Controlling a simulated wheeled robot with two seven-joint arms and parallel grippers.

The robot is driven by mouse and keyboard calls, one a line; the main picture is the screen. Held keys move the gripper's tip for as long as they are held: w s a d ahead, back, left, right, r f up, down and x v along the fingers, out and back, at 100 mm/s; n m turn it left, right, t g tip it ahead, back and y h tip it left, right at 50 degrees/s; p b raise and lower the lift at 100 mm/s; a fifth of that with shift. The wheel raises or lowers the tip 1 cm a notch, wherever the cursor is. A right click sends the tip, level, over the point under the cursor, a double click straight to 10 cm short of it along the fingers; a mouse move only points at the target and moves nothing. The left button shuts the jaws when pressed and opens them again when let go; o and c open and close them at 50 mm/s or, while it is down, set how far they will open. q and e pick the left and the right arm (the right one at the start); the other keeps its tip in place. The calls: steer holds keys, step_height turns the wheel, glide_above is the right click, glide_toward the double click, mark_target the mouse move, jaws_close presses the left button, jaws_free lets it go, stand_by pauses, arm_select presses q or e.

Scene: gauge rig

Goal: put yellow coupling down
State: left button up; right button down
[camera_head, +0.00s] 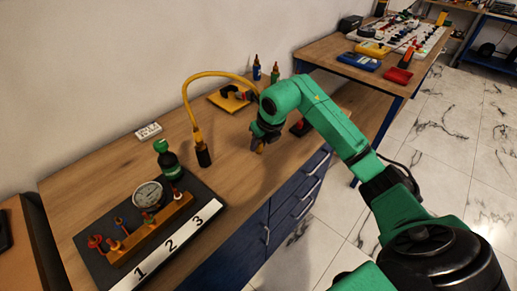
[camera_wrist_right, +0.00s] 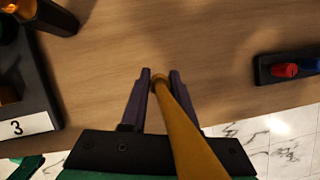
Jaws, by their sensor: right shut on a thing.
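My right gripper (camera_head: 258,146) is above the wooden bench, to the right of the gauge rig. In the right wrist view its dark fingers (camera_wrist_right: 160,78) are shut on the yellow coupling (camera_wrist_right: 159,82), whose small orange-yellow tip (camera_head: 260,149) shows below the gripper in the head view. A yellow hose (camera_head: 213,73) arches from a black-based fitting (camera_head: 203,156) towards my right gripper. The hose also shows in the right wrist view (camera_wrist_right: 186,135), running between the fingers. I cannot tell whether the coupling touches the bench. My left gripper is not in view.
The rig's black base (camera_head: 90,258), with a gauge (camera_head: 148,195) and label strip 1, 2, 3 (camera_head: 170,245), lies to the left. A dark block with a red part (camera_wrist_right: 285,70) is to the right. A yellow plate (camera_head: 228,103) is behind. Bare bench (camera_head: 235,180) lies between.

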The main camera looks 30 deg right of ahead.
mark_target(260, 149)
step_height(260, 149, down, 3)
steer(key=shift+s+a, duration=0.1)
steer(key=shift+a, duration=0.05)
steer(key=shift+f, duration=0.35)
steer(key=c, duration=0.7)
jaws_free()
steer(key=shift+r, duration=0.15)
steer(key=shift+o, duration=0.2)
steer(key=shift+r, duration=0.1)
steer(key=b+v, duration=0.1)
steer(key=v, duration=1.1)
